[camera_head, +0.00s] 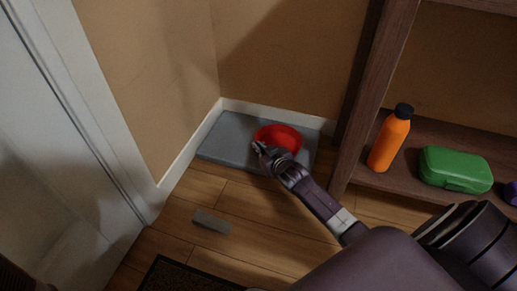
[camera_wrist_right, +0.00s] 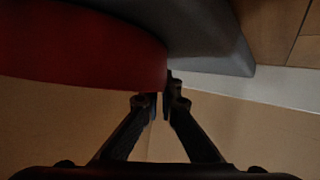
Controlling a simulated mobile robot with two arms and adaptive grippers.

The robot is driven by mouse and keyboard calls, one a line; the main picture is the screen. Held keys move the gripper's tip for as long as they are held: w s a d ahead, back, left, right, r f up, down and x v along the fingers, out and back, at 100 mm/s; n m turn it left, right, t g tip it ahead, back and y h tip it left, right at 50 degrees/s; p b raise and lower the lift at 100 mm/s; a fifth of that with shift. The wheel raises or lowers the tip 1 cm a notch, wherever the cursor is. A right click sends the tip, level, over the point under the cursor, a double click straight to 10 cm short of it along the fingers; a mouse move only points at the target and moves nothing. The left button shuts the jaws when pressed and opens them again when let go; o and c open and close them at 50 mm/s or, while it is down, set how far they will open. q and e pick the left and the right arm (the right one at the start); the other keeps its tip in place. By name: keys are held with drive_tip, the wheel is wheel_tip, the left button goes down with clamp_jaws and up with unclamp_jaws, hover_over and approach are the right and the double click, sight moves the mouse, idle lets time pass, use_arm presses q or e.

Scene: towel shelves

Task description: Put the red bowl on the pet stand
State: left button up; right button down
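The red bowl (camera_head: 279,136) is upright over the right part of the grey pet stand (camera_head: 229,138), a low slab in the corner. I cannot tell whether the bowl touches the slab. My right gripper (camera_head: 261,149) is at the bowl's near-left rim. In the right wrist view the bowl (camera_wrist_right: 80,50) fills the upper left, with the grey slab (camera_wrist_right: 200,35) behind it. My right fingers (camera_wrist_right: 161,100) are close together at the bowl's edge and appear shut on its rim; one fingertip is partly hidden by the bowl. My left gripper is not in view.
A wooden shelf (camera_head: 415,140) at the right holds an orange bottle (camera_head: 390,142) and a green box (camera_head: 455,169). A small grey block (camera_head: 212,221) lies on the floor near a dark mat (camera_head: 185,275). Walls border the slab at the left and back.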

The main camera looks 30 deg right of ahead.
drive_tip(key=c, duration=2.6)
unclamp_jaws()
drive_tip(key=shift+c, duration=0.2)
drive_tip(key=o, duration=0.5)
